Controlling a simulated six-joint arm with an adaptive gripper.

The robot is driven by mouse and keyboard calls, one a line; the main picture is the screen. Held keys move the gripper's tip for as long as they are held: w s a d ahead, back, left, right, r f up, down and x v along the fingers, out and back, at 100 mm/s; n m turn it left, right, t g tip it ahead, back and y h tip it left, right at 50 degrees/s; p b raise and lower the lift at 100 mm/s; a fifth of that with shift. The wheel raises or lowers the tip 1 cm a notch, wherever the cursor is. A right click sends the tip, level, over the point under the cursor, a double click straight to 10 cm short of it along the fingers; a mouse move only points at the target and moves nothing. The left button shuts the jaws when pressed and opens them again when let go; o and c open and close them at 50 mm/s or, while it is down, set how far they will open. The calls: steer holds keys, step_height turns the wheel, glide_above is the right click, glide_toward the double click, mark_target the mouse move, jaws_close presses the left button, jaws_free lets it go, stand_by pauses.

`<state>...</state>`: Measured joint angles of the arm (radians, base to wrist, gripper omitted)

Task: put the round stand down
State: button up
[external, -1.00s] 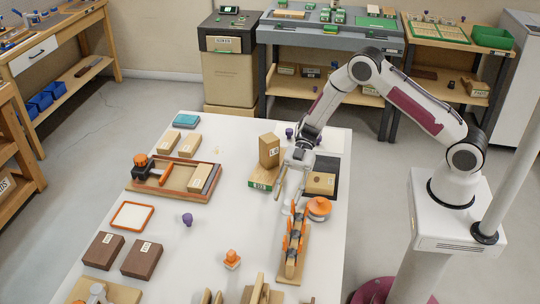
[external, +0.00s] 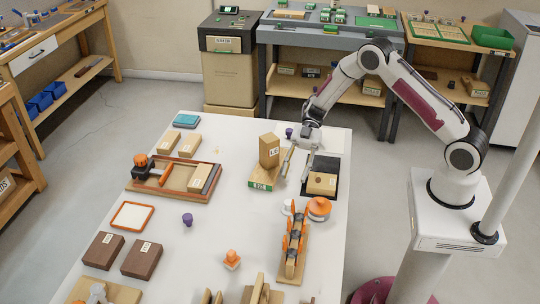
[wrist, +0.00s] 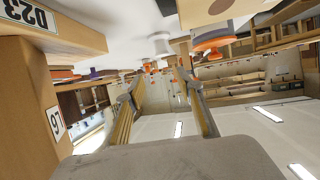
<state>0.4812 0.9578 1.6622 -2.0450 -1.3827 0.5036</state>
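A small white round piece (external: 287,207), shaped like a short stand, is upright on the white table; it also shows in the wrist view (wrist: 180,45). It looks like the round stand. Beside it and touching or nearly touching is a wider orange-topped round piece (external: 318,207), also in the wrist view (wrist: 213,38). My gripper (external: 296,178) is above the table, farther back than both pieces and clear of them. Its fingers (wrist: 168,98) are spread, with nothing held between them.
A tall cardboard box (external: 269,151) on a green-edged base (external: 262,184) stands close to the left of my gripper. A dark tray (external: 330,163) holding a box (external: 321,184) is to its right. A wooden rack with orange parts (external: 291,262) is in front.

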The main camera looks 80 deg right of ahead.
steer(key=shift+v, duration=2)
steer(key=shift+w, duration=0.15)
